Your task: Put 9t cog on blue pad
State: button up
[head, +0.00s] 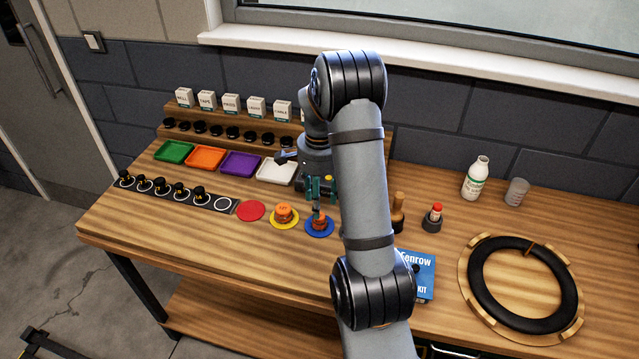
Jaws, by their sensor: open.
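A blue pad (311,231) lies on the bench, left of my arm. An orange piece with a dark top (319,222) sits on it; its label is too small to read, so I cannot tell whether it is the 9t cog. My gripper (318,203) points down, open, just above this piece; whether the fingertips touch it is unclear. Dark cogs (161,186) stand on knobbed spots along a black strip at the left. The strip's rightmost white ring (222,204) is empty.
A yellow pad (275,224) holds another orange piece (284,211); the red pad (250,211) is bare. Behind are coloured trays (240,164) and a stepped rack (180,111). A blue box (424,275), bottle (475,178) and tyre ring (487,318) are to the right.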

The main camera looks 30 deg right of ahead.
notch_tip(320, 180, up, 7)
dwell(0.3)
dwell(0.4)
notch_tip(320, 180, down, 11)
jog(key=shift+s+f, duration=0.1)
jog(key=shift+f, duration=0.05)
jog(key=shift+f+p, duration=0.2)
jog(key=shift+p, duration=0.15)
jog(key=shift+r+b, duration=0.35)
jog(key=shift+r, duration=1.1)
